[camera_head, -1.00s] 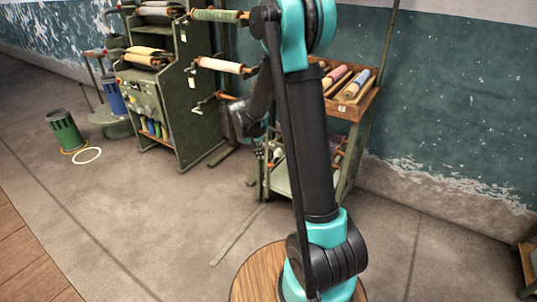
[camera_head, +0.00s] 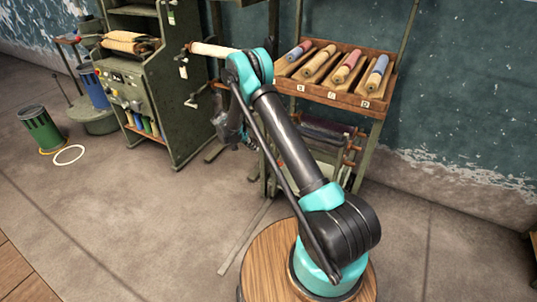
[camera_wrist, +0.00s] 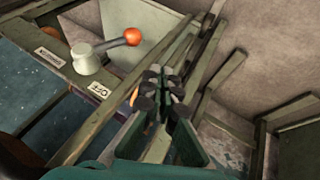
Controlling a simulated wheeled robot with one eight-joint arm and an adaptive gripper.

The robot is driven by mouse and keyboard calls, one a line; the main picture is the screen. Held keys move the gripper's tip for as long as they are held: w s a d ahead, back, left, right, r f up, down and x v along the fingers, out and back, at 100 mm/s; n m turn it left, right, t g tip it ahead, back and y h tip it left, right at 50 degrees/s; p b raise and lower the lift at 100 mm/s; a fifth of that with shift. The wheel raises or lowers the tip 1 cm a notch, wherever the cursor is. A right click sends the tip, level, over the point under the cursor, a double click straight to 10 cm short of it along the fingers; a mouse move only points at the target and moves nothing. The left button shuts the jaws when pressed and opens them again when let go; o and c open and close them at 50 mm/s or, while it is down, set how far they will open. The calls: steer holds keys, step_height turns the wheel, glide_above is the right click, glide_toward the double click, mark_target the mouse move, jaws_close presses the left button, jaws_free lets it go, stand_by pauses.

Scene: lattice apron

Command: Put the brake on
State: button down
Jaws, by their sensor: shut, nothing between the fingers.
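In the wrist view a lever with an orange ball knob (camera_wrist: 132,36) and a pale grey hub (camera_wrist: 86,58) sits on a green frame. The knob points to the right, away from the hub. One small label (camera_wrist: 98,89) beside the hub seems to read OFF; a longer label (camera_wrist: 48,57) lies on the hub's other side, its text unclear. My gripper (camera_wrist: 162,82) is shut and empty, below and to the right of the knob in the picture, apart from it. In the head view my gripper (camera_head: 230,122) is small, dark and partly hidden by my arm.
A green machine (camera_head: 160,85) with a pale roll (camera_head: 213,50) stands left of my arm. A wooden rack (camera_head: 345,98) with several rolls stands behind it. Green frame bars lie close around my gripper. A green bin (camera_head: 40,130) and white ring (camera_head: 69,155) are at left.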

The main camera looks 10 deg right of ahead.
steer(key=d+f, duration=0.8)
steer(key=d, duration=0.1)
steer(key=shift+s+f, duration=0.15)
steer(key=shift+f, duration=0.25)
